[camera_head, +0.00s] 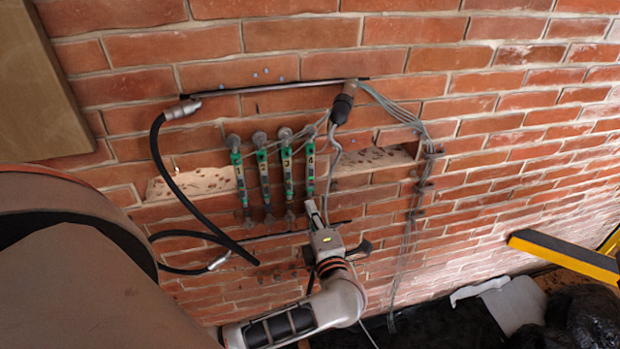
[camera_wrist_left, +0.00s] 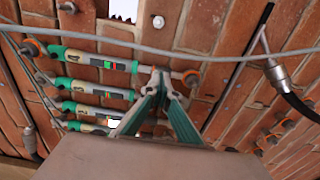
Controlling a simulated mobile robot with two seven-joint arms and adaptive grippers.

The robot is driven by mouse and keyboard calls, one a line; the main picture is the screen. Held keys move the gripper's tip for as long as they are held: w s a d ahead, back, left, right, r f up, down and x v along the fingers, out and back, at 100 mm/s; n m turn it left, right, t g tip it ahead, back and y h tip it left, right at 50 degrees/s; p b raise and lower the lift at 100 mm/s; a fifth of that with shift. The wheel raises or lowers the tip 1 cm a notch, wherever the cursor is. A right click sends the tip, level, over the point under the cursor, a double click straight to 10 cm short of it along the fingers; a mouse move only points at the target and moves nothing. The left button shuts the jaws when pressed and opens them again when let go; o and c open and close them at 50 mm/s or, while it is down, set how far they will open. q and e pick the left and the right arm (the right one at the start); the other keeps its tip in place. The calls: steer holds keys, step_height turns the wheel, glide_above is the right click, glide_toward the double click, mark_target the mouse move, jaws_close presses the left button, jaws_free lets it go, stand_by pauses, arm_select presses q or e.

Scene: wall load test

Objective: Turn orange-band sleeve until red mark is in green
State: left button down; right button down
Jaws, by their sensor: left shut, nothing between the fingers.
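Several numbered green-ended gauge tubes are fixed upright on the brick wall. Tube 4 (camera_head: 310,165) is at the right of the row. In the left wrist view the tubes lie sideways; the top tube (camera_wrist_left: 92,59) has a dark window with green and a small red patch. I cannot tell how the red mark sits against the green. My left gripper (camera_head: 311,206) is shut and empty at the lower end of tube 4. In the wrist view its fingertips (camera_wrist_left: 162,76) overlap the top tube's right end, hiding part of it. My right gripper is not in view.
A black hose (camera_head: 167,180) loops left of the tubes. Grey cables (camera_head: 409,230) hang at the right. A horizontal rod (camera_head: 270,87) runs above the tubes. A yellow and black beam (camera_head: 565,253) juts in at right. Wall between cables and beam is clear.

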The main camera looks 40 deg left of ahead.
arm_select(q)
steer(key=shift+w+d, duration=0.35)
steer(key=shift+w, duration=0.25)
stand_by(0.4)
steer(key=shift+s+d, duration=0.15)
steer(key=shift+d, duration=0.05)
steer(key=shift+s+d+p, duration=0.2)
steer(key=shift+p, duration=0.1)
steer(key=shift+d, duration=0.1)
steer(key=v, duration=0.7)
steer(key=shift+p, duration=0.45)
stand_by(0.5)
